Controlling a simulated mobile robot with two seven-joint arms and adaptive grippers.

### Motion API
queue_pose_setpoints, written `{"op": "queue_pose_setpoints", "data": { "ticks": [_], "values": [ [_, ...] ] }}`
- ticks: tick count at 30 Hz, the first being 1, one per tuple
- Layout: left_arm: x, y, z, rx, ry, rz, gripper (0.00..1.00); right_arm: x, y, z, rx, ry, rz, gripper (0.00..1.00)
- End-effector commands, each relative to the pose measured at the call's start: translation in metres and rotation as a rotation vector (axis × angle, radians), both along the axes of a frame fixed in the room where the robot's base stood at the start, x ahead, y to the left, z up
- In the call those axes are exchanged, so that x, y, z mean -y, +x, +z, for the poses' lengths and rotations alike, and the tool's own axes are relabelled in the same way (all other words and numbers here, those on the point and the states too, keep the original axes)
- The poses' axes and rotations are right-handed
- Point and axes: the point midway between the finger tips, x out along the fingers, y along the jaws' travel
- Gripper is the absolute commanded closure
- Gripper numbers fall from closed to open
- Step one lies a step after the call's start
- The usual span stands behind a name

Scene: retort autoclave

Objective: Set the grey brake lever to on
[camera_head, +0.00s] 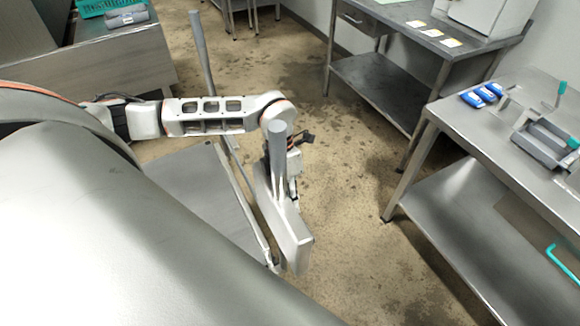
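My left arm comes in from the left and bends down at a grey upright post (277,165) of a low trolley (195,185). My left gripper (293,190) hangs just behind and right of this post, above a long light-grey bar (283,222). The post and wrist hide most of its fingers, so I cannot tell whether they are open or touch anything. I cannot make out the grey brake lever for certain; it may be hidden behind the post or bar. My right gripper is not in view.
A large grey rounded metal body (120,235) fills the left foreground. A second grey post (201,50) stands farther back. Steel tables stand at the back (400,30) and right (450,118), the right one bearing a grey tray (548,142). The floor between is clear.

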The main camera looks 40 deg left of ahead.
Motion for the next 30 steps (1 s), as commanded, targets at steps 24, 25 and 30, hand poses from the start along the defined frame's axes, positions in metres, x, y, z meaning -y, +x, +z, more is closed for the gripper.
{"op": "queue_pose_setpoints", "data": {
  "ticks": [24, 25, 30],
  "values": [
    [-0.012, 0.008, 0.041, 0.005, -0.001, 0.001, 0.67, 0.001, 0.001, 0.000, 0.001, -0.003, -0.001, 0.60],
    [-0.014, 0.009, 0.047, 0.005, -0.002, 0.000, 0.67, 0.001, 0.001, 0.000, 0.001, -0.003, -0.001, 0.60],
    [-0.024, 0.014, 0.079, 0.005, -0.001, 0.002, 0.67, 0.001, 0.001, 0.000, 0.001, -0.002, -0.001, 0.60]
  ]
}}
